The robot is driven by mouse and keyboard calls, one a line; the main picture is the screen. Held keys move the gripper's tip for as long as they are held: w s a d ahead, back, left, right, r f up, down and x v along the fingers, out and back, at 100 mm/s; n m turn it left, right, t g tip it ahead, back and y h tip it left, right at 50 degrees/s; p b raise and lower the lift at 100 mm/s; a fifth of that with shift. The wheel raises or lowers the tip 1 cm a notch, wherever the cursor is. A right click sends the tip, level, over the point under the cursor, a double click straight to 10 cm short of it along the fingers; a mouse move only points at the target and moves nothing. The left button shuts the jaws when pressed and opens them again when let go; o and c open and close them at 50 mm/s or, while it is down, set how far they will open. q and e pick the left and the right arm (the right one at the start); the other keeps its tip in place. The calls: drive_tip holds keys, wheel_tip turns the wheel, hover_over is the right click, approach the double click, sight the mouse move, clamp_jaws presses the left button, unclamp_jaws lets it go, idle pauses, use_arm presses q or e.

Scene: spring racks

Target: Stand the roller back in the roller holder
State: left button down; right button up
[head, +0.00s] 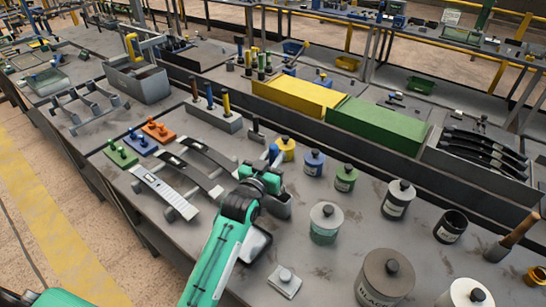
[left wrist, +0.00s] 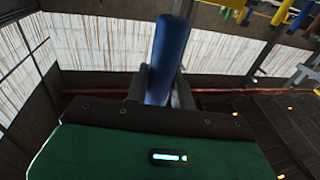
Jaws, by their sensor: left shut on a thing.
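My left gripper (head: 272,160) is over the middle of the bench and shut on a blue cylindrical piece, which I take to be the roller (head: 273,152). In the left wrist view the roller (left wrist: 168,60) stands up between the two dark fingers, slightly tilted. Its lower end is hidden by the gripper. A long grey block (head: 214,122) with brown, blue and yellow upright rods looks like the roller holder. It stands behind and left of my gripper, apart from it. My right gripper is not in view.
Yellow (head: 285,152), blue (head: 313,163) and green (head: 345,178) lidded jars stand right of my gripper. Larger cans (head: 385,276) stand nearer. Curved leaf springs (head: 165,190) lie to the left. Yellow (head: 300,97) and green (head: 378,126) boxes line the back.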

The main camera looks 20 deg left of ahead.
use_arm(q)
drive_tip(key=shift+f, duration=0.3)
drive_tip(key=shift+f+b, duration=0.95)
drive_tip(key=shift+f, duration=0.4)
drive_tip(key=shift+f+b, duration=0.5)
drive_tip(key=shift+f, duration=0.4)
drive_tip(key=shift+f+b, duration=0.55)
drive_tip(key=shift+f, duration=0.5)
drive_tip(key=shift+f+b, duration=0.6)
drive_tip(key=shift+f, duration=0.35)
drive_tip(key=c, duration=0.6)
unclamp_jaws()
